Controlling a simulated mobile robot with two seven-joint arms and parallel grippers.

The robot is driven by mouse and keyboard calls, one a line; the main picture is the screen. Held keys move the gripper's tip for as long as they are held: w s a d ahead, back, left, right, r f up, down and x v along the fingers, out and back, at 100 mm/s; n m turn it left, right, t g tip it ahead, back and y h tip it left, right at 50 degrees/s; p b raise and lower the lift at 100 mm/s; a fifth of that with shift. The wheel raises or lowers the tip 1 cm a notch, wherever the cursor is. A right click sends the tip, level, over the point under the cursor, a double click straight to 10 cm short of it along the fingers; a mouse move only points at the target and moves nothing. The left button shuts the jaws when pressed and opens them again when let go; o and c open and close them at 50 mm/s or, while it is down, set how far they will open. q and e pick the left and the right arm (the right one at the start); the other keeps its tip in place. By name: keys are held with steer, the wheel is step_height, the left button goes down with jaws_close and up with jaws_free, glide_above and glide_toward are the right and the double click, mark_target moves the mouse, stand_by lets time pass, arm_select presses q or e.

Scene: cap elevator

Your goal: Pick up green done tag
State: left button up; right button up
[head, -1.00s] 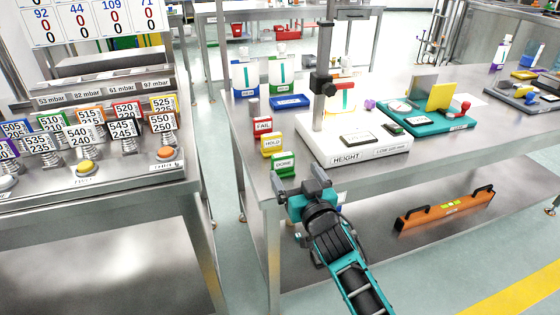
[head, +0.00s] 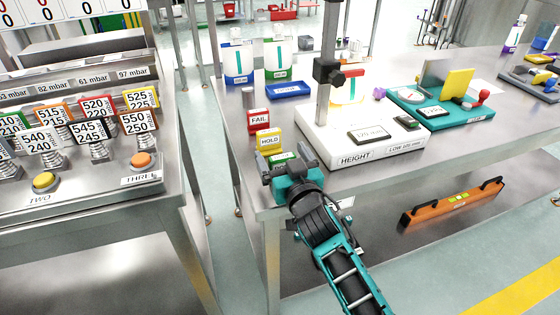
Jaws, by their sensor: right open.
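The green DONE tag (head: 282,158) stands at the left front of the steel table (head: 400,182), in front of the yellow HOLD tag (head: 269,139) and the red FAIL tag (head: 259,120). My right gripper (head: 285,163) is open, with its two fingers to the left and right of the green tag. The gripper body hides the tag's lower part. I cannot tell whether the fingers touch it. My left gripper is not in view.
A teal gauge base (head: 455,115) is farther right. An orange level (head: 452,203) lies on the lower shelf.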

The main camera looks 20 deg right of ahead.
steer(key=shift+w, duration=0.1)
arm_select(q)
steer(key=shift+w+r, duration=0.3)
arm_select(e)
steer(key=shift+r, duration=0.1)
steer(key=c, duration=1)
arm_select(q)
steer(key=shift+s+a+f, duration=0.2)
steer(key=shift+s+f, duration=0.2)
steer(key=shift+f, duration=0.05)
arm_select(e)
steer(key=shift+c, duration=0.2)
